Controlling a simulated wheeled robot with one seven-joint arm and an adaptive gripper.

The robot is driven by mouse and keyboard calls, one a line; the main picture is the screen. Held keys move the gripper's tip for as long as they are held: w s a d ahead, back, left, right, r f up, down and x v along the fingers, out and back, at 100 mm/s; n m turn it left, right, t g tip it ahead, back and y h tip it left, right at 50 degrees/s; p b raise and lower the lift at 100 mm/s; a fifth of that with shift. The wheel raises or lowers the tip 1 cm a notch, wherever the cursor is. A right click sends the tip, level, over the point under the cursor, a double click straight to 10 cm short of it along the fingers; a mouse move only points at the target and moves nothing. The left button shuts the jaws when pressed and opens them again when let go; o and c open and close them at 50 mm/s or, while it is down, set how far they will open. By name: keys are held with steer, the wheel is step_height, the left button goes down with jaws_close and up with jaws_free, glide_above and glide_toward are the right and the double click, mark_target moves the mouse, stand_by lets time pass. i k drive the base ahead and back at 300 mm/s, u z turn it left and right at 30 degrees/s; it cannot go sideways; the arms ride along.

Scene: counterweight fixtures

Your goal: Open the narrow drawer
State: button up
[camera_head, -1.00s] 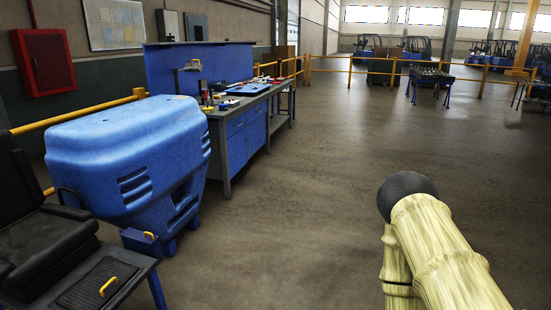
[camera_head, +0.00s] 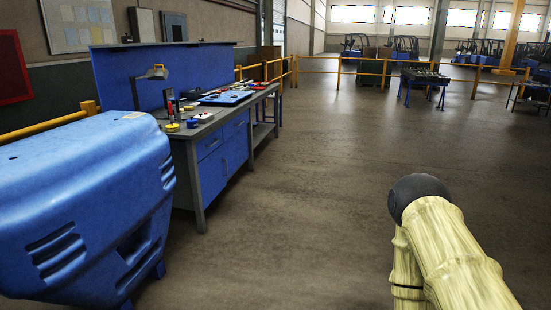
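A grey-topped workbench (camera_head: 180,133) with a blue cabinet under it stands left of centre. The cabinet's front has a shallow blue drawer front (camera_head: 210,143) at the upper left, a second drawer front (camera_head: 235,126) beside it, and larger panels (camera_head: 214,176) below. All these fronts look closed. I cannot tell which one is the narrow drawer. My arm shows at the lower right as pale, bamboo-patterned links with a dark rounded end. It is far from the bench in the picture. My gripper is not visible.
A large blue moulded housing (camera_head: 90,210) fills the left foreground, close to the bench's near end. Tools and a blue tray (camera_head: 227,98) lie on the bench top. Open concrete floor (camera_head: 320,190) lies right of the bench. Yellow railings (camera_head: 330,72) and a roller table (camera_head: 425,80) stand farther back.

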mark_target(204, 146)
steer(key=u, duration=0.05)
steer(key=i, duration=1.7)
steer(key=u, duration=0.3)
steer(key=i, duration=1.75)
steer(key=u, duration=0.4)
steer(key=i, duration=0.95)
steer(key=u, duration=0.05)
